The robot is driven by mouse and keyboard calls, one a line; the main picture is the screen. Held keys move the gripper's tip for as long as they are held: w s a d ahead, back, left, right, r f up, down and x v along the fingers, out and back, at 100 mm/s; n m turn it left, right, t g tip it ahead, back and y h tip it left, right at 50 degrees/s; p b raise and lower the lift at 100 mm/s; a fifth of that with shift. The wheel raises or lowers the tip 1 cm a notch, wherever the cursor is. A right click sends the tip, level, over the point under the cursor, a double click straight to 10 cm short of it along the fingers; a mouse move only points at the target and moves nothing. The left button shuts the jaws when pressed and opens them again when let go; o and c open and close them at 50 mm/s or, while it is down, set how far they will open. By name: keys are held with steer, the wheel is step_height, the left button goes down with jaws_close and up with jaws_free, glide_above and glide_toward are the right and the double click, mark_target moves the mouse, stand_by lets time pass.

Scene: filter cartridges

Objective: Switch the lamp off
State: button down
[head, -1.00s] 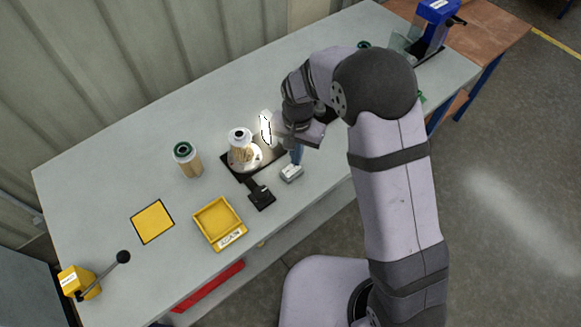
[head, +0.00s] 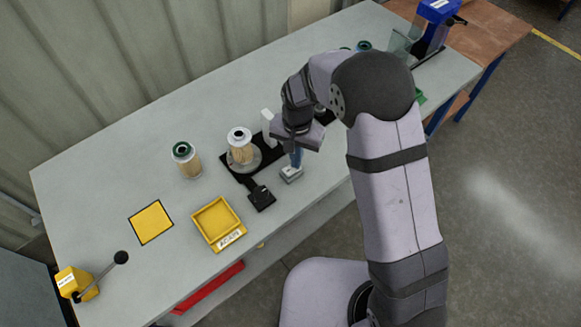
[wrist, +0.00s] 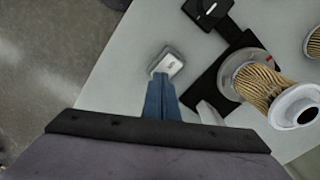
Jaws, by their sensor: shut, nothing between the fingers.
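The lamp (head: 268,124) is a pale upright piece beside the black stand in the head view, partly behind my gripper, and it is dark. A small grey-white switch box (head: 291,175) sits on the bench just under my fingertips; it also shows in the wrist view (wrist: 170,60). My gripper (head: 296,165) is shut and empty, its blue fingers pointing down at the box. In the wrist view the fingertips (wrist: 160,77) overlap the box's near edge; I cannot tell whether they touch it.
A pleated filter cartridge (head: 240,150) stands on the black stand (head: 262,198). A green-topped cartridge (head: 187,160), a yellow tray (head: 218,222), a yellow square (head: 151,222) and a yellow lever box (head: 78,283) are to the left. A blue device (head: 434,25) stands at the far right.

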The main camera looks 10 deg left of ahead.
steer(key=shift+r, duration=0.15)
step_height(320, 180, up, 7)
steer(key=p, duration=0.5)
steer(key=shift+p, duration=0.35)
stand_by(0.4)
steer(key=s+d+f+n+g+h, duration=0.1)
steer(key=s+d+n, duration=0.3)
steer(key=s, duration=0.3)
steer(key=s+d+f+n+g, duration=0.1)
steer(key=s+d+n+g, duration=0.2)
steer(key=s, duration=0.5)
steer(key=s+d+r+m+t+y, duration=0.1)
steer(key=d+r+m+t, duration=0.3)
steer(key=d+r, duration=0.5)
steer(key=s+d, duration=0.1)
steer(key=d, duration=0.2)
steer(key=shift+s+r+b, duration=0.2)
steer(key=shift+b, duration=0.1)
